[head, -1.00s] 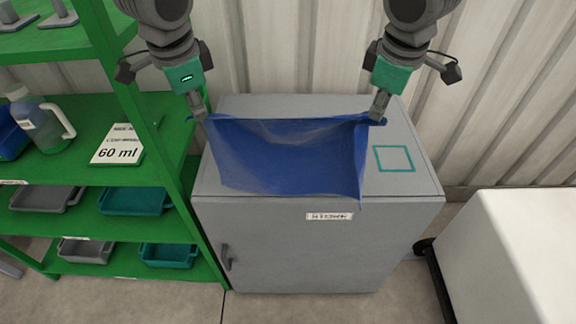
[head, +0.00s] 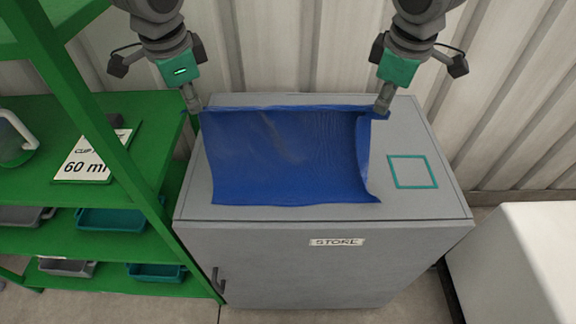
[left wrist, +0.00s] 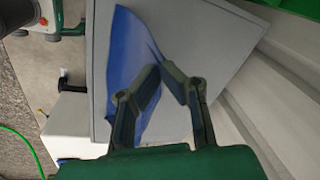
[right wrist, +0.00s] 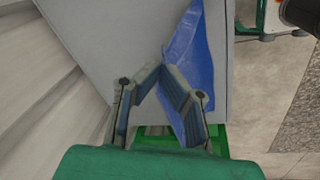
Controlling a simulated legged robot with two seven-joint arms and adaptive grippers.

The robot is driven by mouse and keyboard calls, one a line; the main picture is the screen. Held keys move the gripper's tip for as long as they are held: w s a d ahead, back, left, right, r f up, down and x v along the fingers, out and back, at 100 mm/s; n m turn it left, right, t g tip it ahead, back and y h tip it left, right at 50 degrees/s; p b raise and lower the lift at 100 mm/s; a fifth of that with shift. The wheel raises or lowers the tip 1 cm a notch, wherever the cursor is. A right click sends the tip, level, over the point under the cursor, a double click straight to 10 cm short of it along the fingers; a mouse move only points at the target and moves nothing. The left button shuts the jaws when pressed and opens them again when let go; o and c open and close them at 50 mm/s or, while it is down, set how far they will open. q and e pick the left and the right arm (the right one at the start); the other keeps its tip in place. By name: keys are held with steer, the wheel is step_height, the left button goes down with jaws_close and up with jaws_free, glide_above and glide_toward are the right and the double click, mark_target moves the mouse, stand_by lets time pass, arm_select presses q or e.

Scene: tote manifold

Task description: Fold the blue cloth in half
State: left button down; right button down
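The blue cloth (head: 285,160) is spread over the grey cabinet's top, with its near edge lying short of the cabinet's front edge. Its right side is curled up. My left gripper (head: 194,106) is shut on the far left corner of the cloth. My right gripper (head: 381,107) is shut on the far right corner. The far edge stretches between them, and seems slightly raised. In the left wrist view the fingertips (left wrist: 164,64) meet at the cloth (left wrist: 127,60). In the right wrist view the fingertips (right wrist: 164,66) also meet at the cloth (right wrist: 190,55).
The grey cabinet (head: 330,265) has a STORE label and a teal square outline (head: 412,171) on its top, right of the cloth. A green shelf (head: 95,190) with trays stands at left. A white box (head: 530,260) is at right. Behind is a corrugated wall.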

mark_target(216, 188)
arm_select(q)
steer(key=shift+s+a+r, duration=0.1)
steer(key=shift+a, duration=0.1)
arm_select(e)
steer(key=shift+s+d+r, duration=0.1)
steer(key=shift+d, duration=0.1)
